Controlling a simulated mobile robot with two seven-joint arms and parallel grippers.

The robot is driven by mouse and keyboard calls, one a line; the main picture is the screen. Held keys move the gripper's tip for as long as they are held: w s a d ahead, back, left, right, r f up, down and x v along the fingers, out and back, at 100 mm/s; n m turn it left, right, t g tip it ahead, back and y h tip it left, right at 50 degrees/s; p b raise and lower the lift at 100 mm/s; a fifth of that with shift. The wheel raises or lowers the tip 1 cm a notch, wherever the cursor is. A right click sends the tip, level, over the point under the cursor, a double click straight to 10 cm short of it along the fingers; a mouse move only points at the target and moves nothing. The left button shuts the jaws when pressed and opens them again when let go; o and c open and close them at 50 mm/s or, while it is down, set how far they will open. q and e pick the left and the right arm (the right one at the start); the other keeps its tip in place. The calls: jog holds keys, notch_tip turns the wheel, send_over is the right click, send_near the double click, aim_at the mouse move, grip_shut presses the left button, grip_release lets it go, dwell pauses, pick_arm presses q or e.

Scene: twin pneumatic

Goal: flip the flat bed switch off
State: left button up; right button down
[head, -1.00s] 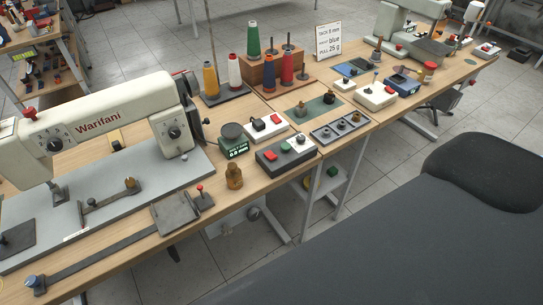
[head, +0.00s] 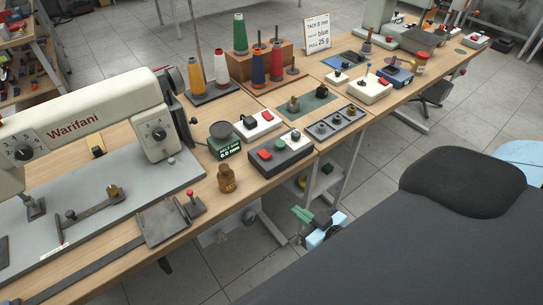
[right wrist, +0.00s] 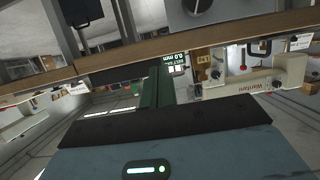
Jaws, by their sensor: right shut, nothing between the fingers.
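The cream flat bed machine marked Warifani (head: 75,130) stands on its grey bed at the left of the head view. To its right are a white switch box (head: 264,118) with a red rocker and black knob, and a dark grey box (head: 281,160) with red, green and white controls. I cannot tell from the picture which is the flat bed switch or its setting. My right gripper (head: 303,214) is shut and empty, off the table's front edge, below the dark box and apart from it. Its green fingers (right wrist: 158,80) show in the right wrist view. My left gripper is out of view.
A brass-brown bottle-shaped piece (head: 227,179) and a round-topped display unit (head: 223,141) stand near the dark box. Coloured thread cones (head: 240,37) stand behind.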

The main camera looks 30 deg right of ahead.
jog(key=w+d+r+t+b, duration=0.1)
jog(key=w+d+r+t, duration=0.2)
jog(key=w+r, duration=0.4)
notch_tip(320, 180, up, 2)
jog(key=shift+w+d+r, duration=0.2)
jog(key=shift+w+d, duration=0.15)
jog(key=shift+d, duration=0.15)
jog(key=shift+w, duration=0.1)
send_over(276, 163)
jog(key=w, duration=0.2)
jog(key=shift+s, duration=0.15)
jog(key=f, duration=0.1)
jog(key=s+f, duration=0.1)
jog(key=shift+f, duration=0.35)
jog(key=shift+s+f, duration=0.35)
jog(key=shift+f, duration=0.3)
